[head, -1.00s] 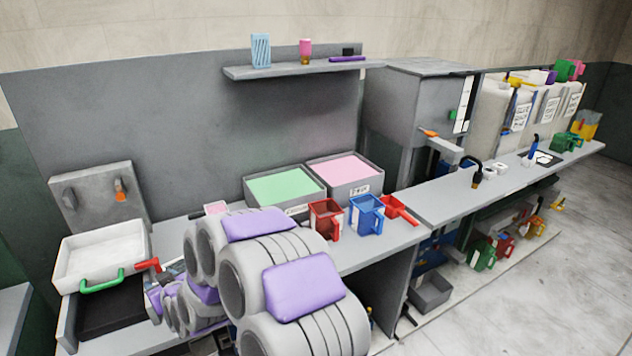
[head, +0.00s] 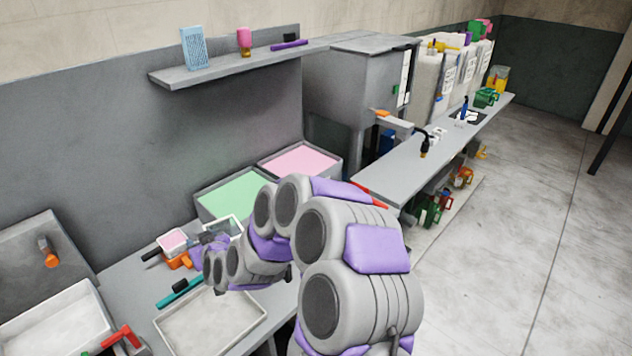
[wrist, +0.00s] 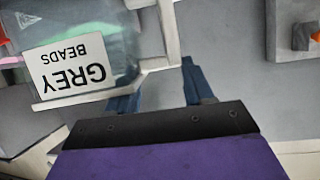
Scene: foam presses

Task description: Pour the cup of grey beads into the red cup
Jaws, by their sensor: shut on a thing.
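In the wrist view, a clear cup (wrist: 112,45) with a white label reading "GREY BEADS" is upside down in the picture. My gripper's blue fingers (wrist: 158,85) are shut on its pale handle (wrist: 168,38). I cannot make out the beads inside or tell the cup's true tilt. In the head view, my gripper (head: 214,246) is above the bench, and a pale-rimmed cup (head: 226,226) shows in part beside it. The red cup is not visible now; my arm covers the part of the bench where it stood.
Bins with a green (head: 240,198) and a pink (head: 300,160) surface stand behind my arm. A shallow pale tray (head: 210,345) lies in front, with a white bin (head: 50,335) at left. A pink-topped container (head: 172,240) is nearby. A shelf (head: 215,73) overhangs the bench.

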